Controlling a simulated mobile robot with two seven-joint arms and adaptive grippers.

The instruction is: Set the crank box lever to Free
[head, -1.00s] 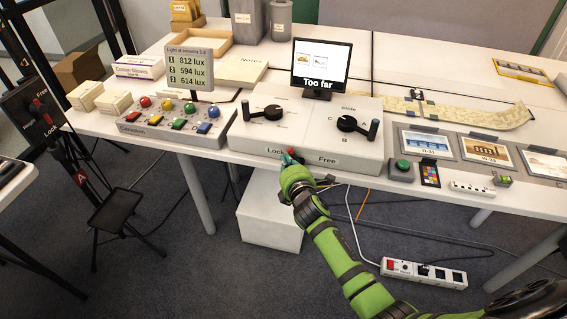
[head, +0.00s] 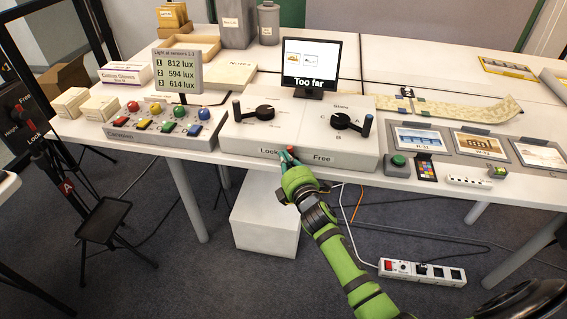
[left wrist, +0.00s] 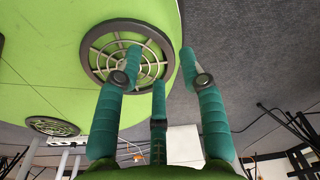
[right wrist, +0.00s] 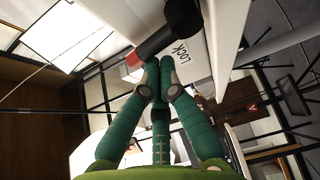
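The white crank box (head: 300,165) stands at the table's front edge, with two black cranks on top. "Lock" is at the left of its front face and "Free" to the right. The black lever (right wrist: 168,30) with a red end shows beside the LOCK label in the right wrist view. In the head view its red end (head: 290,149) lies between the two labels. My right gripper (right wrist: 161,66) has its fingers together beside the red end, with nothing visible between them; contact is unclear. My left gripper (left wrist: 160,65) is open and empty, away from the box.
A screen (head: 311,62) reading "Too far" stands behind the crank box. A console (head: 160,128) with coloured knobs is to its left. Framed pictures (head: 418,140) and a green button (head: 398,160) are to its right. A power strip (head: 420,272) lies on the floor.

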